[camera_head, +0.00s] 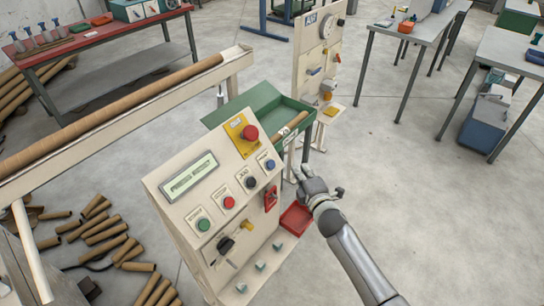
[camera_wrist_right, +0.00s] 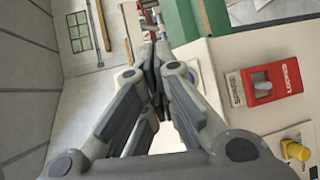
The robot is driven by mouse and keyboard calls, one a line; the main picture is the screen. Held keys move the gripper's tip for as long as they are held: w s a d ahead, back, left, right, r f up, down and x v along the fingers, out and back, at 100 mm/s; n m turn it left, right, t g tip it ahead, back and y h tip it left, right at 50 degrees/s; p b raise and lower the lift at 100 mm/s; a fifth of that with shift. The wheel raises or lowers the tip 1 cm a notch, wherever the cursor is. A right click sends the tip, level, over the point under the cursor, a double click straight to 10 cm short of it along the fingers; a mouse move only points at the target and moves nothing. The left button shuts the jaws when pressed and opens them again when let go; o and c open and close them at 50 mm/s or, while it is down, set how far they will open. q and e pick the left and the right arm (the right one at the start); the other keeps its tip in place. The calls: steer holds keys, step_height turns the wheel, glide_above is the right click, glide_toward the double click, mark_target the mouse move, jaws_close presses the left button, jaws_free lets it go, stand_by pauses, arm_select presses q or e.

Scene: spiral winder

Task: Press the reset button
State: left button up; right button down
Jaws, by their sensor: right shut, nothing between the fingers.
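The cream control panel (camera_head: 200,160) stands in the middle of the head view. Its sloped face carries a row of labelled buttons: green (camera_head: 203,224), red (camera_head: 228,202), black (camera_head: 251,182) and blue (camera_head: 270,165). The labels are too small to read, so I cannot tell by text which is reset. My right gripper (camera_head: 298,173) is shut and empty, just right of the panel, near the blue button and apart from it in the picture. In the right wrist view its fingers (camera_wrist_right: 156,42) are together; no button shows clearly there. My left gripper is out of view.
A red mushroom button (camera_head: 250,132) on a yellow plate sits above the row. A red switch marked locked (camera_wrist_right: 270,82) and a yellow knob (camera_wrist_right: 297,149) are on the panel's front. A green tray (camera_head: 262,108) stands behind; a red bin (camera_head: 296,218) is lower right. Open floor lies right.

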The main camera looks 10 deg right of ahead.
mark_target(271, 165)
steer(key=shift+n+t, duration=0.4)
steer(key=r, duration=0.2)
steer(key=w+r, duration=0.1)
steer(key=r, duration=0.1)
steer(key=shift+f, duration=0.2)
steer(key=w+a+f+b, duration=0.4)
steer(key=w+f+b, duration=0.1)
steer(key=b, duration=0.3)
steer(key=shift+w+f, duration=0.15)
steer(key=shift+f, duration=0.1)
steer(key=shift+a, duration=0.1)
stand_by(0.8)
steer(key=shift+w+a+f+b, duration=0.2)
steer(key=shift+w+f+b, duration=0.1)
steer(key=shift+b, duration=0.1)
